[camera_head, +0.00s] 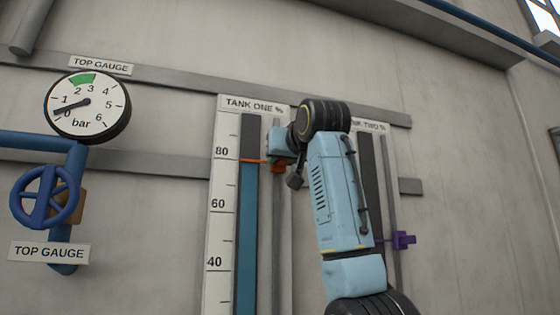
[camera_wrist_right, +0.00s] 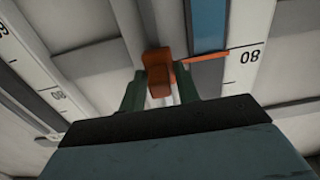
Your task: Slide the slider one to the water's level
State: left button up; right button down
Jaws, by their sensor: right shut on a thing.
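The tank one gauge (camera_head: 225,225) has a white scale and a blue water column (camera_head: 248,230) under a dark empty part. Slider one is an orange block (camera_head: 279,166) with a thin pointer, on the grey rail right of the column. Its pointer lies at about the top of the blue water, a little below the 80 mark. My right gripper (camera_head: 283,150) is at the slider, partly hidden by its own arm. In the wrist view its two fingers (camera_wrist_right: 160,90) are shut on the orange block (camera_wrist_right: 158,66), with the pointer reaching the scale. My left gripper is not in view.
The tank two gauge (camera_head: 370,185) with a purple slider (camera_head: 403,240) stands to the right, partly behind my right arm. A round pressure gauge (camera_head: 88,105) and a blue valve wheel (camera_head: 45,197) are at the left. Grey horizontal rails cross the wall.

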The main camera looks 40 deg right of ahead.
jog(key=c, duration=1.3)
grip_release()
jog(key=shift+s, duration=0.1)
jog(key=shift+s+a+b, duration=0.15)
jog(key=shift+s+b, duration=0.2)
jog(key=shift+s, duration=0.05)
jog(key=b+v, duration=0.5)
jog(key=v, duration=0.7)
jog(key=shift+s+r, duration=0.1)
jog(key=shift+s, duration=0.2)
